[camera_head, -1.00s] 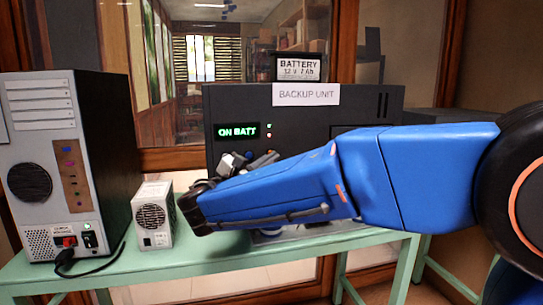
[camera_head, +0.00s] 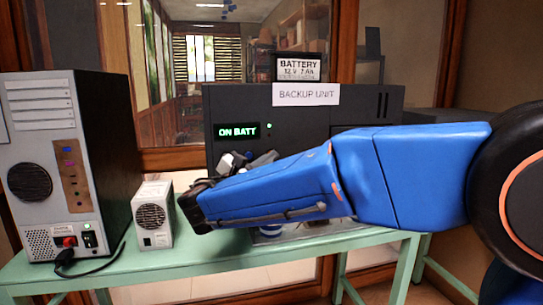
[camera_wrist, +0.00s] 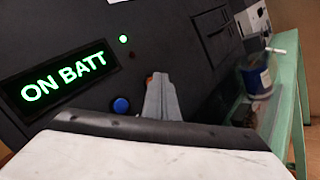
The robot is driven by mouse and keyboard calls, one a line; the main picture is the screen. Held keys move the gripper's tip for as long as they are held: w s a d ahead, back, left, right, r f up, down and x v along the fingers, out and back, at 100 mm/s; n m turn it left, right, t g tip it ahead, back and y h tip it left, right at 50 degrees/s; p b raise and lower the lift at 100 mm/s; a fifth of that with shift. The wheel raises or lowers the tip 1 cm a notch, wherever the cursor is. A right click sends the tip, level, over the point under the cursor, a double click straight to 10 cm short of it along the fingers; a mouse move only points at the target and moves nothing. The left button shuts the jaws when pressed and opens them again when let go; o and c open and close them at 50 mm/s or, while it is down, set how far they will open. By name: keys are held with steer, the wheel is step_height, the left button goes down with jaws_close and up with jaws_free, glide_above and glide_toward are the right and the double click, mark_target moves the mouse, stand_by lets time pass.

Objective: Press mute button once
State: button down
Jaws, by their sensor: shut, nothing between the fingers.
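The black backup unit (camera_head: 222,110) stands on the green table, with a lit green "ON BATT" display that also shows in the wrist view (camera_wrist: 65,78). A round blue button (camera_wrist: 120,105) is on its front, below and right of the display. No mute label is readable. My gripper (camera_wrist: 160,80) is shut and empty, its grey fingers just right of the blue button. A small orange-red spot (camera_wrist: 150,79) shows beside the fingertips; I cannot tell whether they touch it. In the head view my gripper (camera_head: 264,158) is at the unit's front, partly hidden by my arm.
A green light (camera_wrist: 123,39) glows above the buttons. A grey computer tower (camera_head: 90,150) and a small white vented box (camera_head: 153,216) stand left on the green table (camera_head: 200,258). A blue can (camera_wrist: 257,80) stands right of my gripper. A battery sign (camera_head: 299,67) is behind.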

steer(key=shift+s, duration=0.1)
steer(key=shift+s+d, duration=0.25)
steer(key=shift+s, duration=0.45)
steer(key=shift+s, duration=0.1)
steer(key=shift+s+d, duration=0.2)
steer(key=shift+s, duration=0.55)
steer(key=shift+s+d, duration=0.25)
steer(key=shift+s, duration=0.55)
steer(key=shift+s+d, duration=0.2)
steer(key=shift+s, duration=0.55)
